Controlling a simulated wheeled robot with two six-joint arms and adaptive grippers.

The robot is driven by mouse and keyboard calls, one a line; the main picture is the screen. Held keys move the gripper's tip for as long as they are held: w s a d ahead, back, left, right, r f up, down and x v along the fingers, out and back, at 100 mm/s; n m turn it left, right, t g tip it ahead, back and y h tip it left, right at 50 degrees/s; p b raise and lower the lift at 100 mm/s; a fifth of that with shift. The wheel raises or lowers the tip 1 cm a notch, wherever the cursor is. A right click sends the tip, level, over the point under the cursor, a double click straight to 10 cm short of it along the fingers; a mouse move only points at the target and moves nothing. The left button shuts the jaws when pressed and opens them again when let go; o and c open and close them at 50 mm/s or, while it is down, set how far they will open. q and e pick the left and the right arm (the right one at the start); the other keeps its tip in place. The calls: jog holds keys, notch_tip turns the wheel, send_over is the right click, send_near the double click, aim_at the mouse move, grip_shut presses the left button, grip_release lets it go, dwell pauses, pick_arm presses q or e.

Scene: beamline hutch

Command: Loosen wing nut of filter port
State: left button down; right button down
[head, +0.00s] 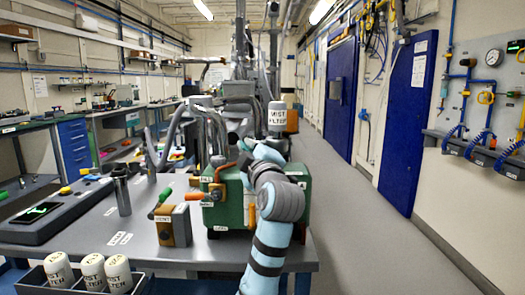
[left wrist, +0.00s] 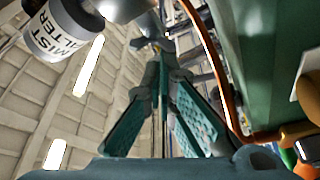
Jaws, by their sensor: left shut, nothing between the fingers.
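The mist filter (head: 277,118), a white labelled canister, stands above the green pump (head: 232,208) on the bench. It also shows tilted at the upper left of the left wrist view (left wrist: 62,30), with a shiny metal fitting (left wrist: 122,8) beside it. My left gripper (head: 246,156) is above the pump's top, below and left of the filter. Its fingers (left wrist: 160,52) are shut and empty in the left wrist view. I cannot make out the wing nut clearly; the gripper and arm cover part of the port area. My right gripper is not in view.
Hoses and metal pipes rise behind the pump. A brown block labelled VENT (head: 173,225) stands left of it. Several white filter canisters (head: 92,271) sit in a dark tray at front left. The aisle floor (head: 370,235) on the right is clear.

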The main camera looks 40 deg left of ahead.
pick_arm(q)
jog(key=n, duration=0.2)
jog(key=n+g+b, duration=0.1)
jog(key=shift+f+n+h, duration=0.3)
jog(key=shift+f+n, duration=0.05)
jog(key=shift+n, duration=0.05)
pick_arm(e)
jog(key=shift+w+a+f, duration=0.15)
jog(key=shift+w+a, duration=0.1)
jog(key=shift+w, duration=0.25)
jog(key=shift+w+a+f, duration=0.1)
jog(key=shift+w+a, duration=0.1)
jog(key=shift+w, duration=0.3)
pick_arm(q)
jog(key=shift+f, duration=0.1)
jog(key=shift+a, duration=0.1)
